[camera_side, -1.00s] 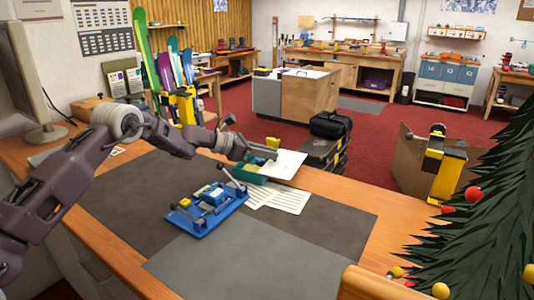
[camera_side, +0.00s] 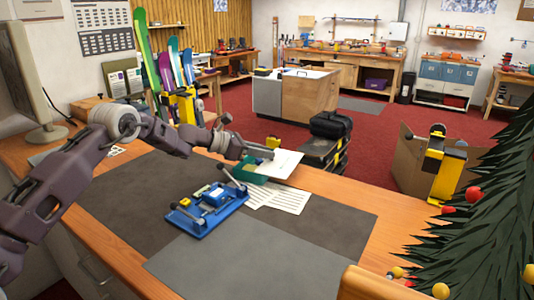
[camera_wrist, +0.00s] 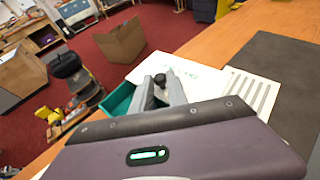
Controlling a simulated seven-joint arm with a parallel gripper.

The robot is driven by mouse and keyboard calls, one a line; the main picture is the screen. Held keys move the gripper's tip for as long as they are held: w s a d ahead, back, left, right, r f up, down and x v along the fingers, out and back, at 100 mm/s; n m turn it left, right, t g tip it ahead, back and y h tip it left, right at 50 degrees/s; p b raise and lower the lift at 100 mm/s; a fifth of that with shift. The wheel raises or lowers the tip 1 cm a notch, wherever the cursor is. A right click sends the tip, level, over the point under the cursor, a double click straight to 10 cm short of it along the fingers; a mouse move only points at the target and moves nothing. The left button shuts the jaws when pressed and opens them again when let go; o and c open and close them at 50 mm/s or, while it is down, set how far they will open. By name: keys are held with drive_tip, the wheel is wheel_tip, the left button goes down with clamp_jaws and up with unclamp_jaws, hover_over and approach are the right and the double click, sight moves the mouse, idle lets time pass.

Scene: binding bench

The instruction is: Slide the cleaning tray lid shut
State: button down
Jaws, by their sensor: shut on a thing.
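The green cleaning tray (camera_side: 254,172) sits near the far edge of the bench, with part of its green interior uncovered. Its white lid (camera_side: 286,165) sits out to the right of it. In the wrist view the lid (camera_wrist: 205,82) carries green lettering and a small dark knob (camera_wrist: 160,79), and the green tray (camera_wrist: 118,101) shows at left. My gripper (camera_wrist: 163,88) is shut on the knob at the lid's near end; it also shows above the lid in the side view (camera_side: 268,151). My fingers hide part of the tray and lid.
A blue binding jig (camera_side: 208,208) with levers stands on the dark mat, close in front of the tray. A printed sheet (camera_side: 280,196) lies beside the lid. The grey mat (camera_side: 245,258) at front is clear. A small Christmas tree (camera_side: 490,190) stands at right.

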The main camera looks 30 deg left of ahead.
drive_tip(key=a, duration=0.5)
drive_tip(key=s+a, duration=0.1)
drive_tip(key=a, duration=0.1)
drive_tip(key=shift+a, duration=0.4)
drive_tip(key=c, duration=1.3)
unclamp_jaws()
drive_tip(key=shift+s, duration=0.1)
drive_tip(key=v, duration=0.7)
drive_tip(key=shift+r, duration=0.1)
